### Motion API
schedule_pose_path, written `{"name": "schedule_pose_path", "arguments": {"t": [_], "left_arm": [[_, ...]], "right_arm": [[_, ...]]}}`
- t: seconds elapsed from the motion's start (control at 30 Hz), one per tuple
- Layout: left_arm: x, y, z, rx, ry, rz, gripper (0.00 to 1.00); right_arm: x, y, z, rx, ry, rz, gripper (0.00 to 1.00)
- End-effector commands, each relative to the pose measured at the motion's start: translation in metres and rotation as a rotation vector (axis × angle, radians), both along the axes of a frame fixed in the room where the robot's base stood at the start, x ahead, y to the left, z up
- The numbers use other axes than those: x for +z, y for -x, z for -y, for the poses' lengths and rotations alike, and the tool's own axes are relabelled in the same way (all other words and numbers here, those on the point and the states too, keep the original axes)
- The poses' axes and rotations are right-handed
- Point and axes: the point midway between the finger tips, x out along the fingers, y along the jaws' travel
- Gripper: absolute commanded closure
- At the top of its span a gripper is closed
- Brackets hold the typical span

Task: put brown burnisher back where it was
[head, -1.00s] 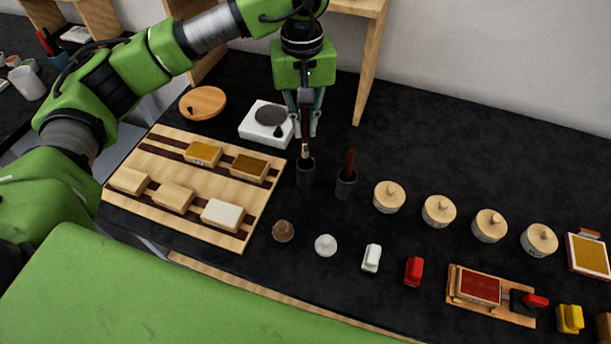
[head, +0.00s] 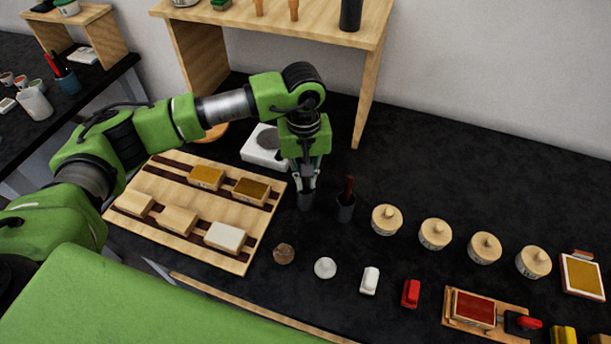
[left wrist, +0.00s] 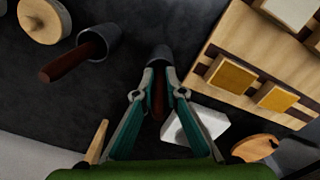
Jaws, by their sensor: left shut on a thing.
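My left gripper (head: 307,180) points down over a dark grey cup (head: 306,201) and is shut on the brown burnisher. In the left wrist view the burnisher's brown handle (left wrist: 158,98) shows between the fingers (left wrist: 158,70), in line with the cup's mouth (left wrist: 160,54). The burnisher's lower end is hidden by the fingertips and the cup, so I cannot tell how deep it sits. The fingertips are at the cup's rim. My right gripper is not in view.
A second dark cup (head: 345,208) with a reddish-brown handle (head: 348,188) stands close to the right. A wooden board (head: 151,190) with several blocks lies left, a white scale (head: 262,150) behind. Several lidded round pots (head: 387,220) stand right. A wooden shelf (head: 290,22) rises behind.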

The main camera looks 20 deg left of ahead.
Motion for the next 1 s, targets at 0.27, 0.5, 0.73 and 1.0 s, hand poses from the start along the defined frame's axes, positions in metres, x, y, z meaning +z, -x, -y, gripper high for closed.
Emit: {"name": "schedule_pose_path", "arguments": {"t": [0.27, 0.5, 0.73, 1.0], "left_arm": [[-0.002, 0.000, 0.000, 0.000, 0.000, 0.000, 0.72], [-0.002, 0.000, 0.000, 0.000, 0.000, 0.000, 0.72], [0.012, -0.002, 0.000, 0.001, 0.001, 0.006, 0.72], [0.071, -0.001, -0.001, 0.000, 0.001, 0.007, 0.72]], "right_arm": [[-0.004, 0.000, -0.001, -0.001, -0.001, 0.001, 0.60], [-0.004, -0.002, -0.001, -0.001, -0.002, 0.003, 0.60], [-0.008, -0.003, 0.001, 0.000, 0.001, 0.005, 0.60], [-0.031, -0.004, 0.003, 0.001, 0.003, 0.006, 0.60]]}}
